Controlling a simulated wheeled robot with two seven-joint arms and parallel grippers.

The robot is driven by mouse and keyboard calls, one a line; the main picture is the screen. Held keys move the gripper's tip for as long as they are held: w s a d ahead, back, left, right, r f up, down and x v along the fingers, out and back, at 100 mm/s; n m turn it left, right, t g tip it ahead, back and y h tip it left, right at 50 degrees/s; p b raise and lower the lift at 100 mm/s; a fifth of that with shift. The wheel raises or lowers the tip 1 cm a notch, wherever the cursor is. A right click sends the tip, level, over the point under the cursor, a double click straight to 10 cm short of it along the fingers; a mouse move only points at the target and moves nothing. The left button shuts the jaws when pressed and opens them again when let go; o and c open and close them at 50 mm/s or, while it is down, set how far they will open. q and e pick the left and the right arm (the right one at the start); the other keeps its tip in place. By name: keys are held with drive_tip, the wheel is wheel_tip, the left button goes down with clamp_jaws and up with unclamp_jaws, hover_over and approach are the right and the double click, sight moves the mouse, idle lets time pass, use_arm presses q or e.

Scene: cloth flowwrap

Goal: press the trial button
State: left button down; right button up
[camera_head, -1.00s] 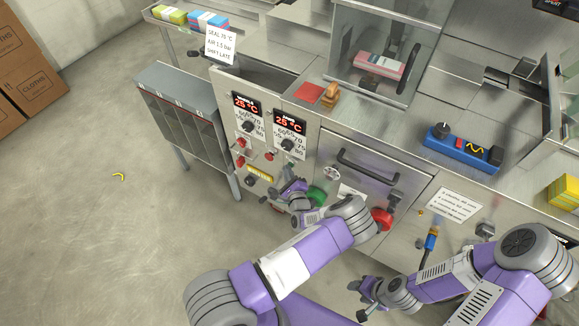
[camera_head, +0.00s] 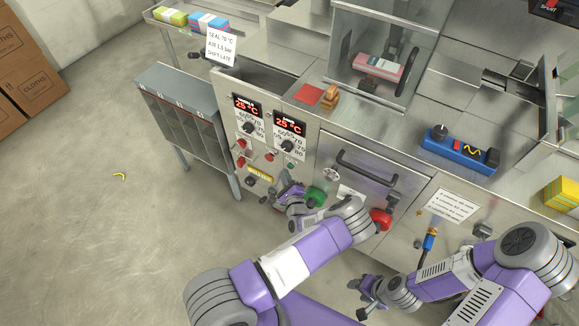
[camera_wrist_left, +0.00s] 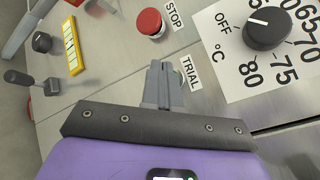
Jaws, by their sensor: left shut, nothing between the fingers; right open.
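The trial button (camera_wrist_left: 181,78) shows in the left wrist view as a pale green edge beside the TRIAL label (camera_wrist_left: 190,71). My fingers hide most of it. My left gripper (camera_wrist_left: 163,66) is shut and empty, its tips over or just beside the button; I cannot tell whether they touch it. In the head view my left gripper (camera_head: 288,188) is close to the control panel, below the dials. The red STOP button (camera_wrist_left: 150,22) is up and left of my fingertips. My right gripper (camera_head: 358,298) is open and empty, low in front of the machine.
A temperature dial (camera_wrist_left: 268,28) is at the upper right of the wrist view. A yellow label (camera_wrist_left: 72,46), a black knob (camera_wrist_left: 42,42) and a lever (camera_wrist_left: 22,80) lie to the left. Green (camera_head: 315,196) and red (camera_head: 380,218) knobs are near my left arm.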

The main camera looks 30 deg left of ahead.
use_arm(q)
drive_tip(key=s+p, duration=0.3)
drive_tip(key=s, duration=0.2)
drive_tip(key=shift+a, duration=0.2)
idle(0.8)
